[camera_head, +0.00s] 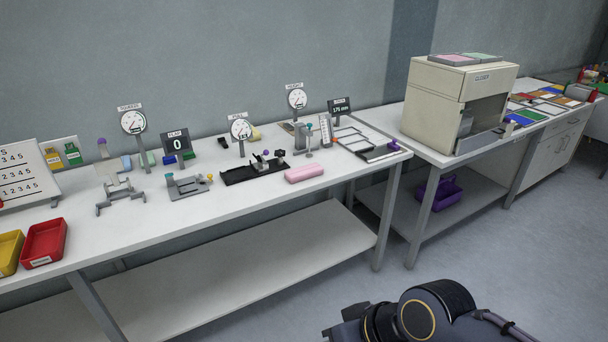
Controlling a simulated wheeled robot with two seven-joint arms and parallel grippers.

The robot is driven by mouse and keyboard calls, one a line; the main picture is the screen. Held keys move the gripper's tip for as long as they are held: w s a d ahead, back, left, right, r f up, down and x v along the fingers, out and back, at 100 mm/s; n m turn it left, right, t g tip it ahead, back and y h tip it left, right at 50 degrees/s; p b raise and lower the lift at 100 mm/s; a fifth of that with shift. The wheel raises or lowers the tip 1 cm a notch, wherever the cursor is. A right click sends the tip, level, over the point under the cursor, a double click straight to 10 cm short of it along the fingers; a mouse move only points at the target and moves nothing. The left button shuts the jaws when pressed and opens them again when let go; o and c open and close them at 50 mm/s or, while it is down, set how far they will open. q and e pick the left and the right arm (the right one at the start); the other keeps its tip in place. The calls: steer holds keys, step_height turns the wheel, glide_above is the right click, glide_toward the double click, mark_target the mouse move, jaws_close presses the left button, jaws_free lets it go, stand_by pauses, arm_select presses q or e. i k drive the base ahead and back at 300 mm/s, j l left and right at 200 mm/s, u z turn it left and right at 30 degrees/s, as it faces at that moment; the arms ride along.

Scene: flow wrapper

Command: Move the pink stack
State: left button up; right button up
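A pink block with rounded ends (304,173), which looks like the pink stack, lies flat on the white table (250,205) near its front edge. It lies just right of a black tray-like fixture (240,175). I cannot make out separate layers in it. A flat pink panel (455,59) also shows on top of the beige machine to the right. Neither of my grippers is in view. Only a dark arm link of mine shows at the bottom right, well apart from the pink block.
Dial gauges (240,129) and a display reading 0 (177,143) stand behind. A red tray (44,242) sits at the left. The beige machine (455,95) stands on the right-hand table. A purple basket (438,192) is on the shelf below. The front table strip is mostly clear.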

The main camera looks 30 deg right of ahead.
mark_target(295, 175)
steer(key=i+l+z, duration=0.35)
steer(key=i, duration=0.6)
steer(key=i+j+z, duration=0.1)
steer(key=i+z, duration=0.2)
steer(key=i, duration=0.6)
